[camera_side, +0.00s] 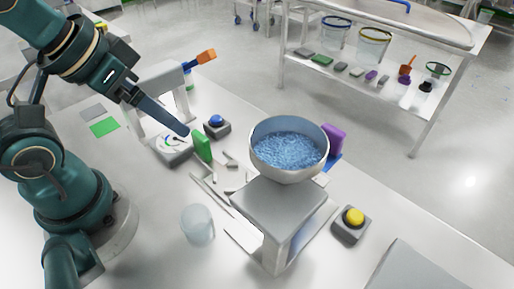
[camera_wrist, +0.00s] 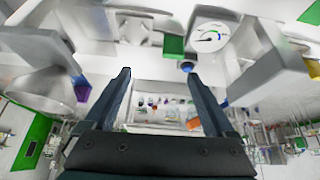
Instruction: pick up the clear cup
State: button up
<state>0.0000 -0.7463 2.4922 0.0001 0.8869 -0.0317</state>
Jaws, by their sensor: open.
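The clear cup (camera_side: 197,225) stands upright on the white table in the side view, at the front, left of the grey stand with the bowl. I cannot make it out in the wrist view. My gripper (camera_side: 186,131) is well behind and above the cup in the side view, near a green block and a round dial. In the wrist view my gripper (camera_wrist: 158,75) has its two fingers wide apart, with nothing between them.
A metal bowl (camera_side: 288,150) of blue granules sits on the grey stand (camera_side: 280,207). A yellow button box (camera_side: 352,222) is at its right and a blue button box (camera_side: 217,125) behind. The green block (camera_side: 202,146) and loose metal tools (camera_side: 210,190) lie between gripper and cup.

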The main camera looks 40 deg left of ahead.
jog(key=d+f+m+g+h, duration=0.1)
jog(key=d+f+m+g, duration=0.15)
jog(key=d+f, duration=0.2)
jog(key=m+g+y, duration=0.1)
jog(key=m+g, duration=0.2)
send_near(196, 223)
jog(key=shift+s+d+f, duration=0.15)
jog(key=shift+d+f, duration=0.75)
jog(key=shift+f, duration=2.45)
grip_shut()
